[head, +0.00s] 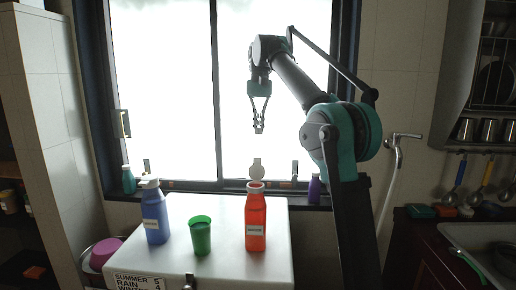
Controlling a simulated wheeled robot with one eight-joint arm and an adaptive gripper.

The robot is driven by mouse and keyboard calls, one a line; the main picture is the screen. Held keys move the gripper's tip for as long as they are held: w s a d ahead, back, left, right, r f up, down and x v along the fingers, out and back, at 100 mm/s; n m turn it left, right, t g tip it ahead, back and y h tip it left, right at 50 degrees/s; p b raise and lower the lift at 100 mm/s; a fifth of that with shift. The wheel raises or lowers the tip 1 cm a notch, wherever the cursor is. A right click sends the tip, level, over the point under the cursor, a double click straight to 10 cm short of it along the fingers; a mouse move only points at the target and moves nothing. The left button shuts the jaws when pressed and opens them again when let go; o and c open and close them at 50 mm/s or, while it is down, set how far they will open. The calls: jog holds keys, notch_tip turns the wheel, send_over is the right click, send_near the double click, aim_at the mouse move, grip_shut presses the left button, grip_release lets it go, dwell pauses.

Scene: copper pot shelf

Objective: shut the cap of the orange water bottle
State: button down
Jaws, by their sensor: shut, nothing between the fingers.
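The orange water bottle (256,226) stands upright at the right part of a white box top. Its pale round cap (256,169) is flipped up and stands above the neck, so the bottle is open. My gripper (259,130) hangs pointing down in front of the bright window, above the cap in the picture and apart from it. Its fingers are shut with nothing between them.
A green cup (201,236) and a blue bottle (154,212) stand left of the orange bottle on the white box (225,270). A purple bottle (314,189) and a teal bottle (128,180) stand by the window sill. A sink (480,246) is at right.

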aim_at(257, 169)
jog(key=s+f, duration=0.6)
jog(key=f, duration=0.1)
dwell(0.5)
dwell(0.4)
jog(key=shift+s+r+t, duration=0.1)
jog(key=shift+s+t, duration=0.05)
jog(key=shift+t, duration=0.55)
jog(key=shift+s+r+t, duration=0.15)
jog(key=shift+s+t, duration=0.05)
jog(key=shift+t, duration=0.3)
